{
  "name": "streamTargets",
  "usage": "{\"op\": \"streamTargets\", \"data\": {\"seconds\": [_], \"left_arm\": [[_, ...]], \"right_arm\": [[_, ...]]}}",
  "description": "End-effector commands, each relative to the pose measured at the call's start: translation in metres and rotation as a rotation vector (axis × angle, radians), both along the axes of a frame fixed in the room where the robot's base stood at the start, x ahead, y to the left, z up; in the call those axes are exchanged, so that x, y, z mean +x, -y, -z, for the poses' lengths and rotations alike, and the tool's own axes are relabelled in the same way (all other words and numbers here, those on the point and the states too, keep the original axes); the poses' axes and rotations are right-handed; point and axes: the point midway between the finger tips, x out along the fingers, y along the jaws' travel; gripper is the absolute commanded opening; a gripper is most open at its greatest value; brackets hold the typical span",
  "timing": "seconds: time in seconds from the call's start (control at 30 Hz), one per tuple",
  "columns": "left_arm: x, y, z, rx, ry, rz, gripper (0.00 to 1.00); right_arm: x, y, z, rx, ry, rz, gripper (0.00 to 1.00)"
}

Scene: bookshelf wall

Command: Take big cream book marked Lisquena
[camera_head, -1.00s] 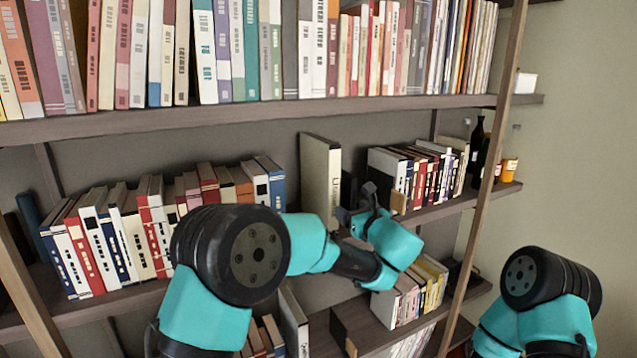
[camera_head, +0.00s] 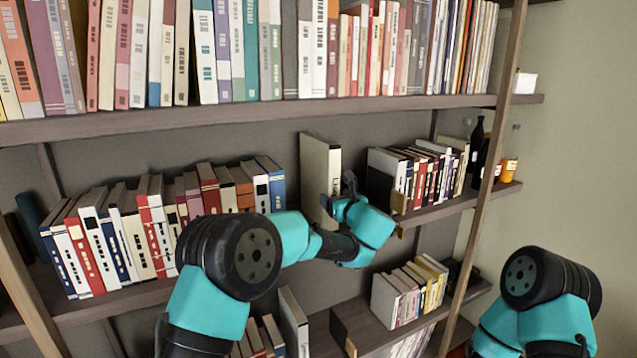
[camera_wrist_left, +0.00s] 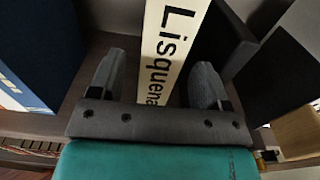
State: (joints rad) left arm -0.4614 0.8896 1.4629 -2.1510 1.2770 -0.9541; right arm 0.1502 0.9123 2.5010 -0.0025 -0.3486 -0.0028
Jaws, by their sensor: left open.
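The big cream book (camera_head: 318,172) stands upright and alone on the middle shelf in the head view, between two groups of books. In the left wrist view its cream spine (camera_wrist_left: 172,45) reads "Lisquena" in black letters. My left gripper (camera_head: 343,195) is in front of it in the head view. In the left wrist view the left gripper (camera_wrist_left: 158,85) is open, with one finger on each side of the spine and gaps showing beside it. The lower end of the spine is hidden by the gripper body. My right gripper is not in view; only my right arm shows.
A row of books (camera_head: 125,235) stands left of the cream book, and a shorter row (camera_head: 425,175) stands right of it beside a black bookend. The upper shelf (camera_head: 240,117) runs above. A slanted wooden post (camera_head: 483,170) and dark bottles (camera_head: 477,140) are at right.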

Motion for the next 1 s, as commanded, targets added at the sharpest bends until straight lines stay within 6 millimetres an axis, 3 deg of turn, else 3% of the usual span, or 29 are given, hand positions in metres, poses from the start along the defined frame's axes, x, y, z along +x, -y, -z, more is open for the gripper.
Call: {"op": "streamTargets", "data": {"seconds": [0.4,0.87,1.0], "left_arm": [[0.041,-0.023,-0.001,0.0,0.0,-0.001,0.7],[0.042,-0.024,-0.001,0.0,0.0,0.0,0.7],[0.042,-0.024,-0.001,0.0,0.0,0.0,0.6]], "right_arm": [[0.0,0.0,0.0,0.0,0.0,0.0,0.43],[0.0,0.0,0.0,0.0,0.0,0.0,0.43],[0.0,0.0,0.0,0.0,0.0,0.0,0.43]]}}
